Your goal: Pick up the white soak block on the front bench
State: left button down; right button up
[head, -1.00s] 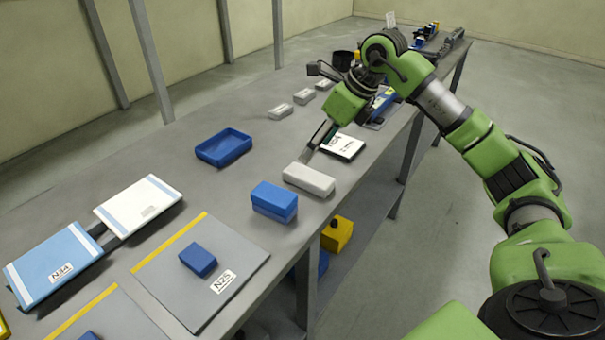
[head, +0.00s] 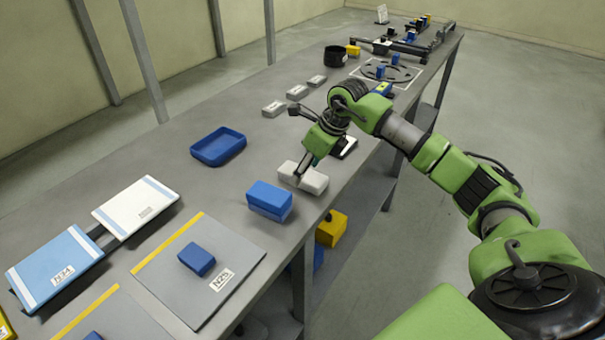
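The white soak block (head: 315,184) lies on the grey bench near its front edge, just behind a blue block. My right gripper (head: 303,170) comes in from the right and points down at the white block's top. Its fingers overlap the block in the picture; I cannot tell whether they touch it or stand around it, nor how wide they are apart. The block still appears to rest on the bench. My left gripper is not in view.
The blue block (head: 270,199) stands close in front of the white one. A blue tray (head: 219,147) lies left, and small pale labelled blocks (head: 273,108) lie behind. A grey mat (head: 170,265) holds a small blue block (head: 197,259). Bench between tray and blocks is clear.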

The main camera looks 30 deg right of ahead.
jog(key=shift+x, duration=0.85)
jog(key=c, duration=1.2)
jog(key=shift+r, duration=0.15)
